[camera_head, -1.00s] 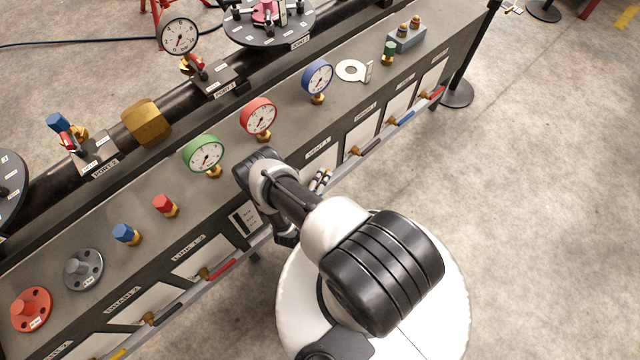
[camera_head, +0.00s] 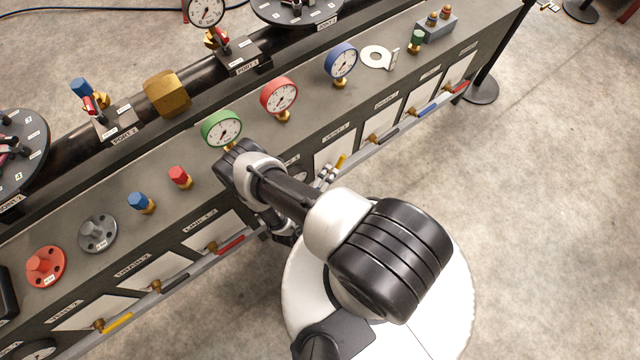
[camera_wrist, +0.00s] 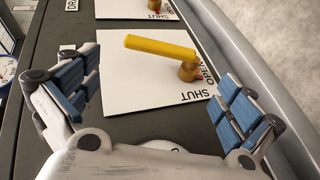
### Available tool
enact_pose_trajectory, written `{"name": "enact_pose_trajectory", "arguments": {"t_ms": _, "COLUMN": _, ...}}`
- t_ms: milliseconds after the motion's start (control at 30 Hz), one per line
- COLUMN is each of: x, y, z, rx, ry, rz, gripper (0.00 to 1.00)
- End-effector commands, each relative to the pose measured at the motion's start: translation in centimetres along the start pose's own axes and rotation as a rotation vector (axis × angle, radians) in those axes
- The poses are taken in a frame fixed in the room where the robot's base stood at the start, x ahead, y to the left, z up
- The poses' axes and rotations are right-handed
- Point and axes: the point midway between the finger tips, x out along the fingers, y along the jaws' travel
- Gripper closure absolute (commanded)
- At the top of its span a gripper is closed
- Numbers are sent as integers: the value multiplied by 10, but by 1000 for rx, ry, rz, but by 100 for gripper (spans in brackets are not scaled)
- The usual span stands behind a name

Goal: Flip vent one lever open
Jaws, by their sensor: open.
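The vent one lever is a yellow bar (camera_wrist: 160,46) on a brass pivot (camera_wrist: 188,72), in front of a white plate marked SHUT and OPEN. In the wrist view the bar reaches left from the pivot across the plate. It also shows in the head view as a small yellow bar (camera_head: 341,161) below the VENT 1 label (camera_head: 337,131). My gripper (camera_wrist: 152,98) is open, its blue-padded fingers wide apart. The lever is ahead of the fingertips, within the gap's width, and I see no contact. In the head view my gripper (camera_head: 326,174) is just beside the lever.
A grey rail (camera_wrist: 270,60) runs along the panel's right side in the wrist view. Another plate and brass pivot (camera_wrist: 152,6) lie beyond. Green (camera_head: 221,130), red (camera_head: 279,97) and blue (camera_head: 341,61) gauges stand on the bench.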

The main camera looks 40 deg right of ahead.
Motion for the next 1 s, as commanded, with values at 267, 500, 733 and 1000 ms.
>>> {"name": "enact_pose_trajectory", "arguments": {"t_ms": 267, "x": -42, "y": 0, "z": -1, "rx": -1, "ry": 3, "rz": 0, "gripper": 0}}
{"name": "enact_pose_trajectory", "arguments": {"t_ms": 500, "x": -51, "y": 0, "z": 0, "rx": 1, "ry": -1, "rz": 1, "gripper": 0}}
{"name": "enact_pose_trajectory", "arguments": {"t_ms": 733, "x": -51, "y": 0, "z": 0, "rx": 1, "ry": -1, "rz": 1, "gripper": 3}}
{"name": "enact_pose_trajectory", "arguments": {"t_ms": 1000, "x": -64, "y": 38, "z": -6, "rx": 2, "ry": -1, "rz": 1, "gripper": 21}}
